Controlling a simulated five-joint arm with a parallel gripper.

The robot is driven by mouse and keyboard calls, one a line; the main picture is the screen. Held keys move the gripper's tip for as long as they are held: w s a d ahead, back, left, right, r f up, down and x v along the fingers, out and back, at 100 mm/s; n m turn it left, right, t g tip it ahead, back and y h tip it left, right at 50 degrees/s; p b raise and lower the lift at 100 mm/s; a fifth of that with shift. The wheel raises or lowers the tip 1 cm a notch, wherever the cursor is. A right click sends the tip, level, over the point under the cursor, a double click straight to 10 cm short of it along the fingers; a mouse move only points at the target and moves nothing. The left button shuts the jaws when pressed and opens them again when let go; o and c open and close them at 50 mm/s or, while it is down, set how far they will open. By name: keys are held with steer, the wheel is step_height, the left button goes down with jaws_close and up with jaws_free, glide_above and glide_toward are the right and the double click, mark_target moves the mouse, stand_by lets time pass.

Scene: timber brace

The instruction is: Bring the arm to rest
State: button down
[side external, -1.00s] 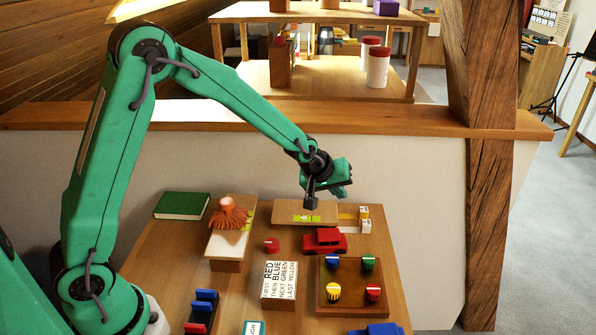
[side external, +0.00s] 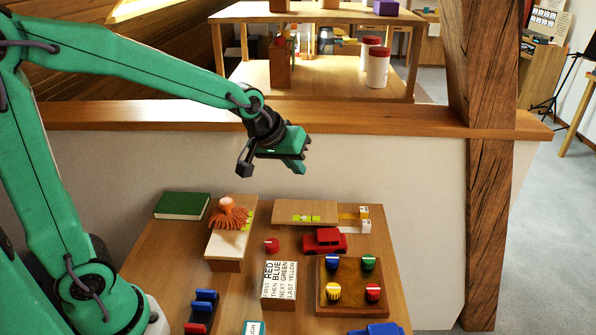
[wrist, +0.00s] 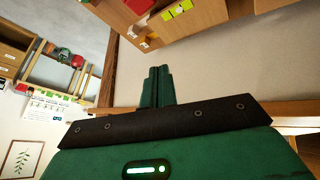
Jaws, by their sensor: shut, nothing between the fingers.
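My gripper (side external: 300,167) is green with a dark wrist. In the side external view it hangs in the air above the back of the table, in front of the low white wall, and touches nothing. In the wrist view its two fingers (wrist: 157,85) are together with nothing between them. My arm reaches in from the left, bent at the elbow.
The table (side external: 165,265) below holds a green book (side external: 182,206), an orange tasselled object (side external: 229,214), a red car (side external: 325,240), a lettered block (side external: 280,280) and a board with coloured knobs (side external: 350,300). A timber post (side external: 487,190) stands at right. A wooden ledge (side external: 400,122) tops the wall.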

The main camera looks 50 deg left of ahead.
steer(key=s+a+r+m, duration=0.1)
steer(key=s+r+m, duration=0.1)
steer(key=s, duration=0.8)
steer(key=s+a+r+m+g, duration=0.1)
steer(key=s+r+m, duration=0.1)
steer(key=s, duration=0.8)
steer(key=shift+m, duration=0.3)
